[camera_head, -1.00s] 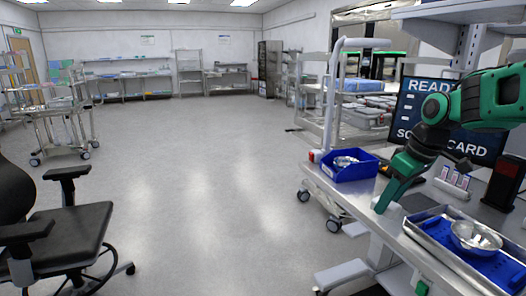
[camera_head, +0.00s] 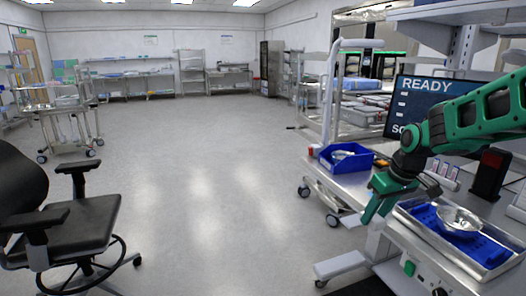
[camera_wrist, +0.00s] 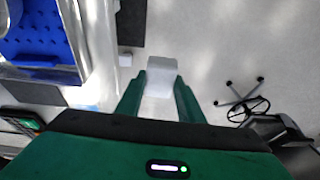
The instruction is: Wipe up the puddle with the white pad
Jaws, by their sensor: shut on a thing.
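My gripper (camera_head: 368,212) is at the front edge of the metal worktop (camera_head: 345,182), pointing down. In the wrist view my gripper (camera_wrist: 160,88) is shut on the white pad (camera_wrist: 160,73), a pale block between the two green fingertips. Grey floor lies behind and around the pad there, with the worktop edge to the left. In the head view the pad is mostly hidden by my fingers. I cannot make out a puddle in either view.
A metal tray (camera_head: 412,213) with a blue insert and steel bowl (camera_head: 457,221) stands right of my gripper. A blue bin (camera_head: 346,158) stands further back. A monitor (camera_head: 418,97) is behind. Open floor (camera_head: 200,170) lies left, with a black chair (camera_head: 75,220).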

